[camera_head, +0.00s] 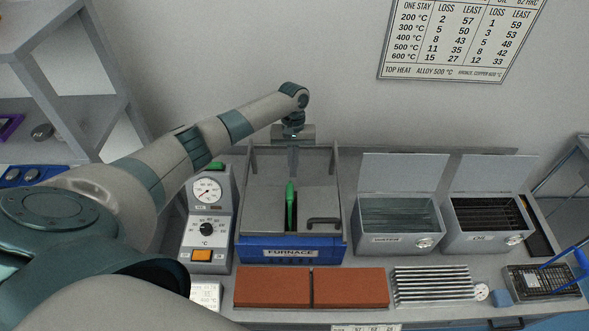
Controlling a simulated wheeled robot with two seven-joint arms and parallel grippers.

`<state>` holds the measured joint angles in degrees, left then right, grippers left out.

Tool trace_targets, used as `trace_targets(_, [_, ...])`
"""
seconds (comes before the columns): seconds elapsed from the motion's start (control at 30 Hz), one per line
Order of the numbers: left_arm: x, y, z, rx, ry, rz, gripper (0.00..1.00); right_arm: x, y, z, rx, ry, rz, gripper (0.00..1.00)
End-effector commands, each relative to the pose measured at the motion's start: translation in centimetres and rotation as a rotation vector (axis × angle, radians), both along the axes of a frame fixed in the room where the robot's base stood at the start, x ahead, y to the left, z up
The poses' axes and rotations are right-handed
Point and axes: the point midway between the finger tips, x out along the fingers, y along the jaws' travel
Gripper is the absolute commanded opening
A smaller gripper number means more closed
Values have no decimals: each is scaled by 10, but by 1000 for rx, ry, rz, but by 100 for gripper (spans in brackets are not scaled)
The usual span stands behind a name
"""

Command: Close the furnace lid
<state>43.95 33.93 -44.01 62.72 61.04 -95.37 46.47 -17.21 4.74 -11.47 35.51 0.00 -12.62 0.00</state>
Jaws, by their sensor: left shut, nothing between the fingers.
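The furnace (290,253) stands in the middle of the bench, with a blue labelled front and grey walls. A grey lid panel (262,215) lies over its top, and a black handle (323,220) sits at the front right of the top. A narrow dark slot shows near the middle, with an upright green piece (290,205) in it. My left gripper (293,172) is shut and empty, pointing down over the back of the furnace top. I cannot tell whether it touches the panel. My right gripper is not in view.
A control box (208,222) with a dial stands left of the furnace. Two open-lidded tanks (397,240) (487,238) stand to the right. Red-brown bricks (272,287), a ribbed metal rack (435,286) and a dark basket (540,280) with a blue handle line the front.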

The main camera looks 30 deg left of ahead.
Motion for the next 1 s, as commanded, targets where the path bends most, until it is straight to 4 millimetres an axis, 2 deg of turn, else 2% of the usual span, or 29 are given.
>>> trace_targets(0.03, [1, 2, 13, 0, -1, 2, 0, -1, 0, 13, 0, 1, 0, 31])
trace_targets(0.2, [3, 8, 31, 1, -5, 6, 0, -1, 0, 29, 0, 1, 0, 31])
trace_targets(0.43, [10, 16, 50, 3, -10, 7, 0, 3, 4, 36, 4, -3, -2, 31])
trace_targets(1.0, [12, 19, 55, 3, -10, 8, 0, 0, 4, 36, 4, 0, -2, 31])
